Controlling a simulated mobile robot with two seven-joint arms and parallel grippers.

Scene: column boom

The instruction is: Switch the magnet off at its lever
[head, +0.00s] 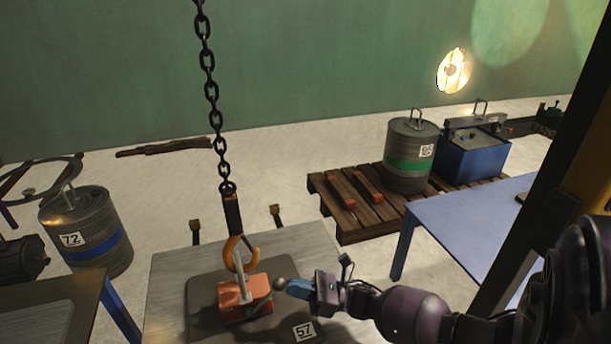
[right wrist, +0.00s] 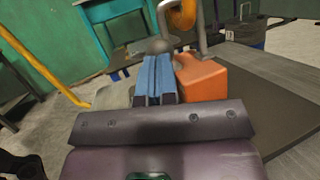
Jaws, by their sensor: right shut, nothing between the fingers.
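The orange-red magnet (head: 238,298) sits on a dark steel plate (head: 208,290) labelled 57. The orange chain hook (head: 241,252) is at its grey shackle. In the right wrist view the shut fingers (right wrist: 155,78) point at the knob (right wrist: 158,46), beside the magnet (right wrist: 203,78). I cannot tell whether they touch. My left gripper is not in view.
The chain (head: 212,92) hangs straight above the magnet. A grey table (head: 175,262) carries the plate. A blue-grey table (head: 465,222) stands at right. A pallet (head: 342,222) holds drum 95 (head: 411,157) and a blue box (head: 470,158). Drum 72 (head: 92,232) stands at left.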

